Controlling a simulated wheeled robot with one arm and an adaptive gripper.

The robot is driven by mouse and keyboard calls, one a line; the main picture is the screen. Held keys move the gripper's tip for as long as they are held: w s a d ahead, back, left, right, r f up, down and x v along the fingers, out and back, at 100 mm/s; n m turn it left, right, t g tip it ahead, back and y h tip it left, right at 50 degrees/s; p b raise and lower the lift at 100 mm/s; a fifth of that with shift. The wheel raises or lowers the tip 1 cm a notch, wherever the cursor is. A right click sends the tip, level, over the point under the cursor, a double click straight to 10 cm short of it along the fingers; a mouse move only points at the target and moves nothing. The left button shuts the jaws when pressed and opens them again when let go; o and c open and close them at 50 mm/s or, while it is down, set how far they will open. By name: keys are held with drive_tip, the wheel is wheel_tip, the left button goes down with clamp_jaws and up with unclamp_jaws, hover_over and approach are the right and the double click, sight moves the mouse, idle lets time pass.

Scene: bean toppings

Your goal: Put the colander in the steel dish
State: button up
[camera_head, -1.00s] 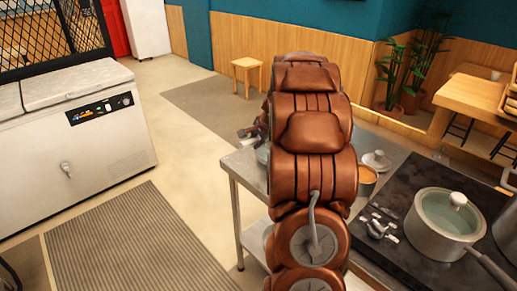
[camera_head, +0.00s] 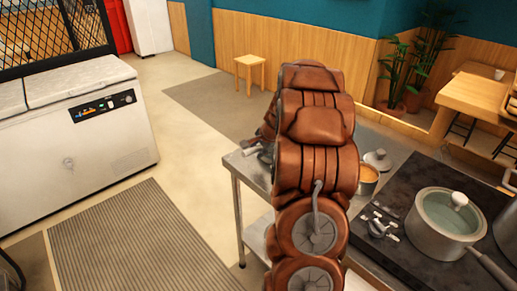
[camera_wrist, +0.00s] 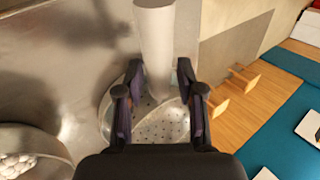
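In the wrist view a perforated metal colander (camera_wrist: 160,129) lies below and between my fingers, partly hidden by them and by my gripper body. A thick pale cylinder (camera_wrist: 153,40), which looks like its handle, runs from the top edge down to the colander. My gripper (camera_wrist: 160,98) is open, with its fingers on either side of the cylinder's lower end and gaps showing. A metal bowl (camera_wrist: 54,140) with white balls stands at the lower left; I cannot tell if it is the steel dish.
A steel counter (camera_head: 240,163) carries a black hob (camera_head: 395,242) with a lidded pot (camera_head: 441,222). An orange-filled container (camera_head: 368,178) and a small lid (camera_head: 377,160) are right of my arm. A white freezer (camera_head: 80,135) stands left; the floor between is open.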

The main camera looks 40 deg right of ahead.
drive_tip(key=shift+o, duration=0.4)
drive_tip(key=shift+r, duration=0.2)
drive_tip(key=shift+s+r, duration=0.35)
drive_tip(key=shift+r, duration=0.2)
drive_tip(key=d+b+v, duration=0.1)
drive_tip(key=b+v, duration=0.1)
drive_tip(key=v, duration=0.8)
drive_tip(key=shift+a+r+b, duration=0.25)
drive_tip(key=shift+a+b, duration=0.05)
drive_tip(key=shift+a, duration=0.25)
drive_tip(key=s+a+f+n+g+y, duration=0.15)
drive_tip(key=s+a+n, duration=0.3)
drive_tip(key=a, duration=0.95)
drive_tip(key=s+a+n+g+y, duration=0.1)
drive_tip(key=s+a+n+g, duration=0.3)
drive_tip(key=a, duration=1)
drive_tip(key=s+a+f+n+g, duration=0.1)
drive_tip(key=s+a+n, duration=0.3)
drive_tip(key=s, duration=0.6)
drive_tip(key=s+a+f+n+g+h, duration=0.1)
drive_tip(key=s+a+n, duration=0.4)
drive_tip(key=s, duration=0.5)
drive_tip(key=shift+s+a+f+n+g, duration=0.2)
drive_tip(key=shift+s+f+n+g, duration=0.25)
drive_tip(key=shift+n, duration=0.5)
